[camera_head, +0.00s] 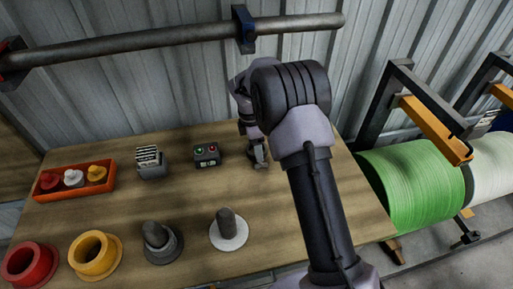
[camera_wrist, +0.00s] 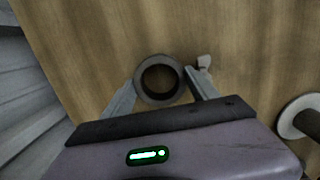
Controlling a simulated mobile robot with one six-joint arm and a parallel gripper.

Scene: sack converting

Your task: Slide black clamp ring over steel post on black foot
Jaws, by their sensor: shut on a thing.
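The black clamp ring (camera_wrist: 158,101) is between the two fingers of my gripper (camera_wrist: 162,79) in the wrist view, its open hole facing the camera. My gripper is shut on it. In the head view my gripper (camera_head: 257,160) is over the back right of the bench, and the ring is hard to make out there. The black foot (camera_head: 163,254) stands at the front of the bench, with its upright steel post (camera_head: 154,231). My gripper is behind and to the right of it, well apart. The black foot does not show in the wrist view.
A second post on a white foot (camera_head: 229,239) stands right of the black foot. Yellow (camera_head: 95,257) and red (camera_head: 30,264) flanged rings are at front left. An orange tray (camera_head: 76,188), a grey block (camera_head: 150,163) and a button box (camera_head: 206,154) stand behind.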

